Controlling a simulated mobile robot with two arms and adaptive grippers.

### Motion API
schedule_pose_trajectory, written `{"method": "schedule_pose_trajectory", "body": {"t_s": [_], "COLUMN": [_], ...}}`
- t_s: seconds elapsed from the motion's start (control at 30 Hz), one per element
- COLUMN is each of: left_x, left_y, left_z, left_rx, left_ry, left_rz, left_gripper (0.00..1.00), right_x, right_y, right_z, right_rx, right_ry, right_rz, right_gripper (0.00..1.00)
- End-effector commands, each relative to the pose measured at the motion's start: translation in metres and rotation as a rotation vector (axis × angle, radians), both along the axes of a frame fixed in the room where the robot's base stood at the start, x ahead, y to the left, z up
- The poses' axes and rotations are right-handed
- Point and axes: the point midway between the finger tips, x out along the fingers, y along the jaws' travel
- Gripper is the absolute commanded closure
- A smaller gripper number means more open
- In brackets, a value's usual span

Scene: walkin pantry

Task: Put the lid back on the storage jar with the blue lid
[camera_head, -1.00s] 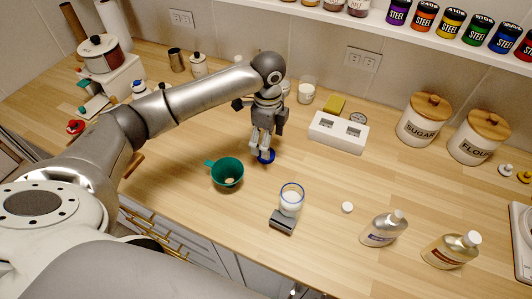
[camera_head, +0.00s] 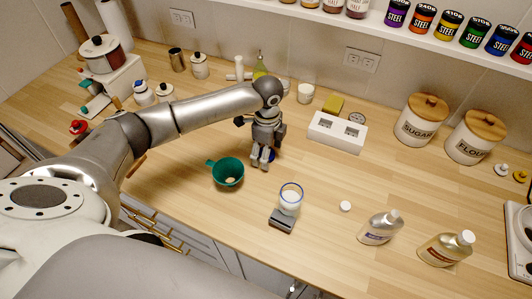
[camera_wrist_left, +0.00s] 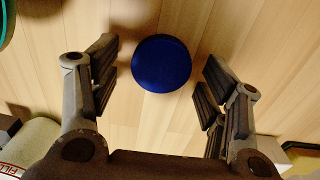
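The round blue lid (camera_wrist_left: 161,63) lies on the wooden counter. It shows whole in the left wrist view, between the two spread fingers with a gap on each side. In the head view only a bit of the lid (camera_head: 271,157) shows behind the fingers of my left gripper (camera_head: 262,163), which points down over it. That gripper is open and holds nothing. The clear storage jar (camera_head: 289,200) with a blue rim and white contents stands open to the right, nearer the counter's front edge. My right gripper is not in view.
A green funnel-like bowl (camera_head: 228,172) sits close by at front left. A small dark grey block (camera_head: 282,222) is in front of the jar. A white socketed block (camera_head: 337,132) stands behind, bottles (camera_head: 381,228) at right. A small white cap (camera_head: 345,206) lies right of the jar.

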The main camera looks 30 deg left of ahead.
Motion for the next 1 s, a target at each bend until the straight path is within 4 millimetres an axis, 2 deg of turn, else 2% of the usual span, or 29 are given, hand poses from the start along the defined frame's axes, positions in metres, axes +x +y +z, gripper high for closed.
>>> {"method": "schedule_pose_trajectory", "body": {"t_s": [0.03,0.2,0.67,0.9,1.0], "left_x": [0.0,0.0,0.001,0.001,-0.011], "left_y": [0.0,0.0,0.0,0.0,-0.002], "left_z": [0.0,0.0,0.004,0.031,0.044], "left_rx": [0.0,0.0,-0.001,-0.001,-0.001], "left_ry": [0.0,0.0,-0.001,-0.005,-0.003], "left_rz": [0.0,0.0,0.001,0.0,-0.002], "left_gripper": [0.41,0.61,0.62,0.62,0.62], "right_x": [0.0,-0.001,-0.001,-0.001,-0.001], "right_y": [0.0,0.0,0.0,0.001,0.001], "right_z": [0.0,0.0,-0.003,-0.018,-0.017], "right_rx": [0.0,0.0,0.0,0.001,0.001], "right_ry": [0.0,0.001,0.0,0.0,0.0], "right_rz": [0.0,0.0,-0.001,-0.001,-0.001], "right_gripper": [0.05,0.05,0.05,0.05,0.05]}}
